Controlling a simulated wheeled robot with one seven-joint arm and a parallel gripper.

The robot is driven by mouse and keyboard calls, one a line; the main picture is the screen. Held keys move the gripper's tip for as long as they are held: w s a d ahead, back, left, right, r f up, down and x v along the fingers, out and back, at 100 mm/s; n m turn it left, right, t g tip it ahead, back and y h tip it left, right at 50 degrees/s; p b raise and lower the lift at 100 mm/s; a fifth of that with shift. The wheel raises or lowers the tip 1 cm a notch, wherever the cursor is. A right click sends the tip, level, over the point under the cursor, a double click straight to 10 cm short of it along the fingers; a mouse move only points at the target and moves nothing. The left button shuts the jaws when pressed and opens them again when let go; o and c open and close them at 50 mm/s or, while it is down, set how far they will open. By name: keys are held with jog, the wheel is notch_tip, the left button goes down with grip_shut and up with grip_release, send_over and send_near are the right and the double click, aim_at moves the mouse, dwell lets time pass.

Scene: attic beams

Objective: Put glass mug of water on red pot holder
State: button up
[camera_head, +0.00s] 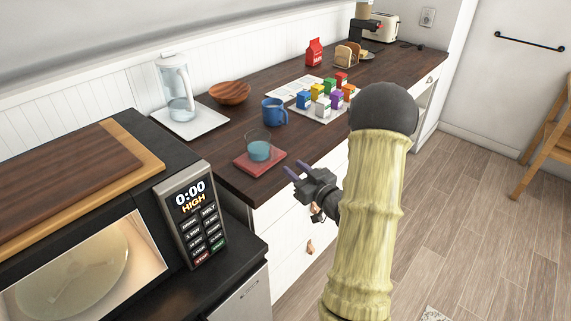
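A clear glass mug (258,146) with blue-tinted water in it stands upright on the red pot holder (250,167), near the front edge of the dark wooden counter. My gripper (291,170) is just right of the mug, apart from it, at the counter's front edge. Its two purple-grey fingers are spread and point left toward the mug, with nothing between them. The mug's handle cannot be made out. The lower part of my wrist is partly hidden by my arm.
A blue mug (273,112) stands close behind the glass mug. A pitcher (177,92) on a white tray (192,124), a wooden bowl (229,93) and several coloured boxes sit farther back. A microwave (110,240) stands at front left.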

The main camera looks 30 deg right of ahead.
jog(key=shift+s+d, duration=0.15)
jog(key=shift+s, duration=0.9)
jog(key=shift+w, duration=0.15)
jog(key=a+f+g+h, duration=0.3)
jog(key=a+g, duration=0.4)
jog(key=a, duration=0.1)
jog(key=s+a+m+g, duration=0.1)
jog(key=s+a+g, duration=0.7)
jog(key=s+a, duration=0.4)
jog(key=s, duration=0.3)
jog(key=shift+s+r+m, duration=0.25)
jog(key=shift+s+m, duration=0.05)
jog(key=shift+s, duration=0.05)
jog(key=shift+w+d, duration=0.1)
